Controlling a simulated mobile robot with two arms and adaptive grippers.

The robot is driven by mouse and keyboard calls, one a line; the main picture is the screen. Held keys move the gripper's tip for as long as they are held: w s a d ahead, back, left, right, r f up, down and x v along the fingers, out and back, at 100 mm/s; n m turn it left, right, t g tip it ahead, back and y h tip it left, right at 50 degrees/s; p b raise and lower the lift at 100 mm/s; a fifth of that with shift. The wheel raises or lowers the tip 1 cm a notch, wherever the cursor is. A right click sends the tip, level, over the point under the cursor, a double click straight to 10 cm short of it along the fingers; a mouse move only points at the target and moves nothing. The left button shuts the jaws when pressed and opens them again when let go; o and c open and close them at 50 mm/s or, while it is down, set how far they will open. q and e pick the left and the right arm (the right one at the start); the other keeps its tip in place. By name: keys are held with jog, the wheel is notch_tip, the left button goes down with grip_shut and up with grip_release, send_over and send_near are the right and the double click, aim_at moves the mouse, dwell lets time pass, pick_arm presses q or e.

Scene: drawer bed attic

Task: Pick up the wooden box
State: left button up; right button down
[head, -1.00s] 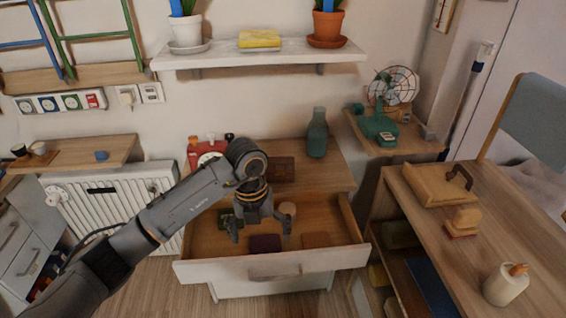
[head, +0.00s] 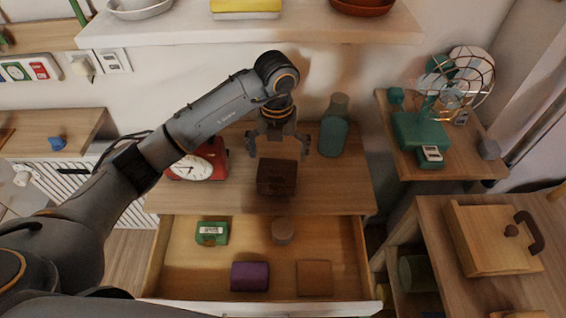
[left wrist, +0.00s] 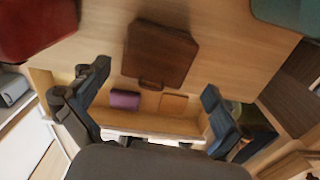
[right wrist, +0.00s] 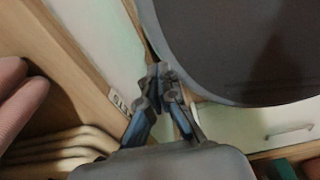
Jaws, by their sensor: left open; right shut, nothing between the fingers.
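A dark brown wooden box (head: 277,178) stands on the dresser top (head: 340,190), behind the open drawer. In the left wrist view, the box (left wrist: 160,52) lies ahead between the finger directions, with a small handle on its near side. My left gripper (head: 277,148) is open and empty, its fingers pointing down above and just behind the box in the head view. In the left wrist view its fingers (left wrist: 155,90) are spread wide, apart from the box. My right gripper (right wrist: 160,82) is shut and empty; it shows only in the right wrist view.
The open drawer (head: 185,262) holds a green box (head: 212,233), a purple item (head: 250,276), a round brown item (head: 282,231) and an orange-brown block (head: 314,278). A shelf (head: 300,30) hangs above.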

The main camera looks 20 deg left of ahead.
aim_at(277, 170)
pick_arm(q)
jog(key=f, duration=0.2)
jog(key=shift+s+f+p, duration=0.3)
notch_tip(277, 170, down, 4)
jog(key=shift+a+r+p, duration=0.1)
jog(key=shift+r+p, duration=0.05)
jog(key=shift+p, duration=0.15)
jog(key=shift+f, duration=0.35)
jog(key=c, duration=0.8)
jog(key=shift+c, duration=0.9)
pick_arm(e)
jog(key=shift+s+d+r, duration=0.25)
jog(key=shift+s+r, duration=0.35)
jog(key=shift+s, duration=0.15)
pick_arm(q)
jog(key=shift+w+r, duration=0.1)
